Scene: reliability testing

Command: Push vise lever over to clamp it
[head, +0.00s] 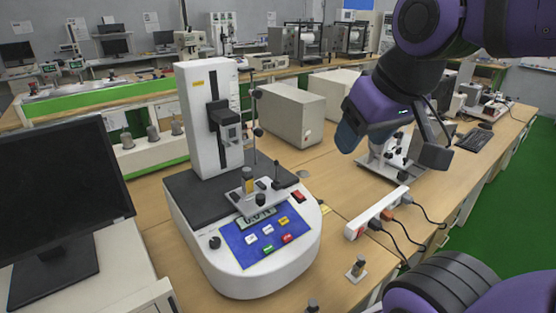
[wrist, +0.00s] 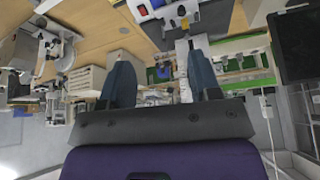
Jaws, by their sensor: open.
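A white test stand (head: 213,110) with a black working plate and a blue button panel (head: 265,232) stands on the wooden bench. A small metal vise (head: 244,204) with dark knobs sits at the front of its plate, below the black test head (head: 226,124). Which of the dark parts is its lever is too small to tell. The stand's base also shows upside down at the top of the wrist view (wrist: 146,12). My gripper (wrist: 163,78) is open and empty, its two dark fingers apart. In the head view my arm hangs right of the stand, clear of the vise.
A monitor (head: 62,190) stands at left. Grey boxes (head: 290,112) stand behind the stand. A white power strip (head: 376,212) with cables and a small metal piece (head: 356,270) lie on the bench to its right. Another device (head: 392,160) stands behind my arm.

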